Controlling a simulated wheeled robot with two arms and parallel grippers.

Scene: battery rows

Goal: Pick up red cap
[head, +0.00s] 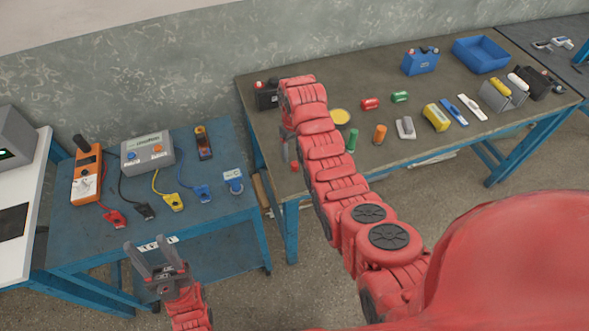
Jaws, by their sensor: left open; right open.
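A small red piece, likely the red cap (295,168), lies near the front-left edge of the brown-topped table. My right arm reaches over that table, and its gripper (286,152) points down just left of and above the small red piece. Only one grey finger shows clearly; my own arm hides the rest. The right gripper is open, and I see nothing held in it. My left gripper (156,256) is open and empty, in front of the blue table's front edge.
The brown-topped table (300,195) holds a black battery (266,97), a yellow disc (340,116), a green cylinder (352,140), an orange cylinder (380,134), a red block (370,104) and a blue bin (481,54). The blue table (100,240) bears meters and clamps.

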